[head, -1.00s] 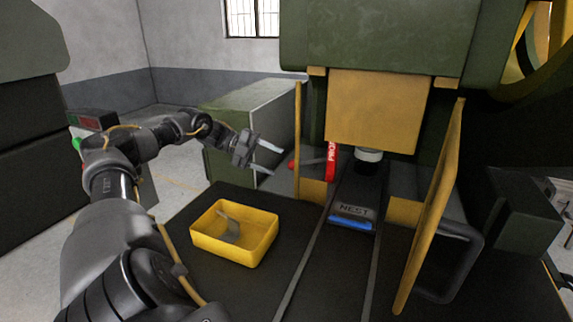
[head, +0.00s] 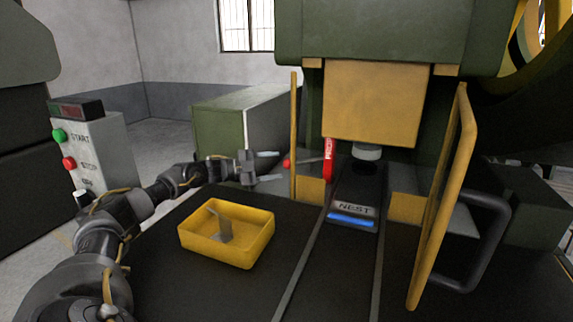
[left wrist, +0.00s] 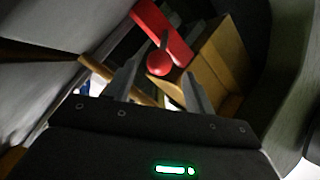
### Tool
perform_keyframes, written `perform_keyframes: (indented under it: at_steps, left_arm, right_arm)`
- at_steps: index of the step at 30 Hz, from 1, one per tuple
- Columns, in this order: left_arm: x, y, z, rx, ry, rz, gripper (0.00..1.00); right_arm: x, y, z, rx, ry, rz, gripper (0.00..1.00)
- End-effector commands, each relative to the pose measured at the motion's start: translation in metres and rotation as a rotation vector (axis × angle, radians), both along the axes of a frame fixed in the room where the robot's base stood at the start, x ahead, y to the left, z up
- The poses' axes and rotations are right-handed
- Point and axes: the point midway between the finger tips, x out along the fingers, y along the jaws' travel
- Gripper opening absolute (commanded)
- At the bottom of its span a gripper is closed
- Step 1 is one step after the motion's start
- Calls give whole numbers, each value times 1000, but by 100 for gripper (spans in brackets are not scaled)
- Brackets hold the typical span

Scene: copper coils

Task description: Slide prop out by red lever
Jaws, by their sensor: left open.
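The red prop (head: 329,160) stands upright beneath the left side of the yellow press block (head: 372,104). A thin grey lever runs left from it to a red ball knob (head: 286,163). My left gripper (head: 276,166) is open just left of the knob, its fingers pointing right. In the left wrist view the knob (left wrist: 160,62) appears between the two fingertips (left wrist: 160,72), with the red prop (left wrist: 162,30) behind it. I cannot tell whether a finger touches the knob. My right gripper is not in view.
A yellow guard post (head: 294,135) stands close by the lever and a yellow guard frame (head: 440,200) stands at right. A yellow tray (head: 262,246) holding a grey bent piece sits on the dark table. The nest slide (head: 352,221) lies below the press. A button box (head: 100,150) is at far left.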

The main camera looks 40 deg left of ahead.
Motion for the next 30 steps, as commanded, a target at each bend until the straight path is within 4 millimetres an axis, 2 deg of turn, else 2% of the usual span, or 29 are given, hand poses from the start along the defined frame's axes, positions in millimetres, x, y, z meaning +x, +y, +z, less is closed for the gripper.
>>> perform_keyframes:
  at_steps: [3, 9, 21, 30]
  left_arm:
    - [16, -13, 5, -2, -2, -1, 54]
    - [36, -27, 3, 0, -1, 1, 54]
    - [43, -32, 0, 2, 1, -1, 54]
    - [43, -32, 0, 3, 0, -1, 15]
  right_arm:
    - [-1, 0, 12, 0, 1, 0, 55]
    - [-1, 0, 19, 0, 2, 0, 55]
    - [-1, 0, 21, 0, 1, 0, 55]
    - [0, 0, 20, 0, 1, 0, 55]
